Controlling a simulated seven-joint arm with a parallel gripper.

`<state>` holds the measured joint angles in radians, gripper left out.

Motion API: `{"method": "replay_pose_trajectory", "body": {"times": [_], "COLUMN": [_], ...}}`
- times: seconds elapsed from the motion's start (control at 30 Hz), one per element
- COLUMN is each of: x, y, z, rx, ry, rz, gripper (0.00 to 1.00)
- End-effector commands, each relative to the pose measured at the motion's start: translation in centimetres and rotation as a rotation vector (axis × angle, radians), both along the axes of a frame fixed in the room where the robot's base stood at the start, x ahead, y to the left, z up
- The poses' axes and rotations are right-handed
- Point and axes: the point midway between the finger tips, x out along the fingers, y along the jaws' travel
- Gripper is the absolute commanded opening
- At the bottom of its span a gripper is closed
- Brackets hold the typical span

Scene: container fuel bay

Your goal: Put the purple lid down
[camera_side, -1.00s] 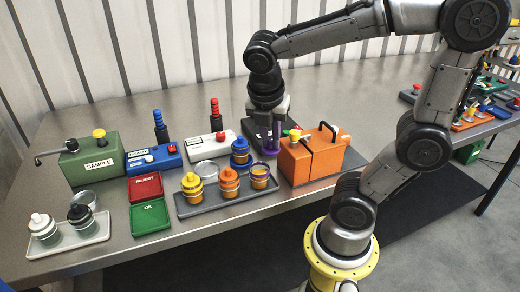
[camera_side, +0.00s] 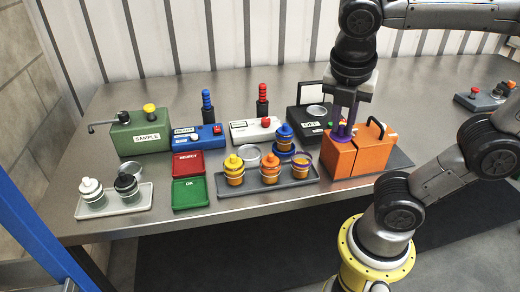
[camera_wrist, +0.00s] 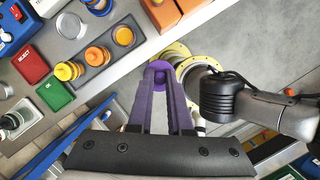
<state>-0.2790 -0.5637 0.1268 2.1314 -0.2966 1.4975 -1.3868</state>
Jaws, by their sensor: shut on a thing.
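My gripper (camera_side: 343,130) is shut on the purple lid (camera_wrist: 159,72). In the side view the gripper and lid appear in front of the orange box, overlapping its upper left part, and the lid is hard to make out between the fingertips. In the wrist view the lid is between the purple fingertips, with open space and my yellow base ring behind it, so it is held in the air near the bench's front edge.
The orange box (camera_side: 362,151) stands close by the gripper. The black box (camera_side: 308,124) with a raised flap is behind. Yellow-lidded (camera_side: 234,168) and orange-lidded (camera_side: 270,168) jars and a blue-lidded one (camera_side: 284,138) are to the left. Red (camera_side: 187,162) and green (camera_side: 189,192) trays lie further left.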

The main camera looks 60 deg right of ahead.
Motion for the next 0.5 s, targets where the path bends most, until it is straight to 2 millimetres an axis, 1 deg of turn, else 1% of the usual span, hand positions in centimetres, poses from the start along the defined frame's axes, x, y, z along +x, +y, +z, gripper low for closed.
{"method": "replay_pose_trajectory", "body": {"times": [0.03, 0.1, 0.17, 0.2, 0.3, 0.4, 0.5], "x": [1.5, 3.7, 5.5, 6.7, 9.2, 11.1, 12.1], "y": [0.2, 0.3, 0.3, 0.2, -0.3, -1.0, -1.9], "z": [-0.2, -0.5, -0.9, -1.3, -2.4, -3.7, -5.1], "rx": [-0.002, -0.002, -0.002, -0.002, -0.002, -0.002, -0.001], "ry": [0.008, 0.009, 0.008, 0.009, 0.008, 0.007, 0.006], "rz": [0.000, -0.004, -0.010, -0.015, -0.033, -0.059, -0.091], "gripper": [0.00, 0.00, 0.00, 0.00, 0.00, 0.00, 0.00]}}
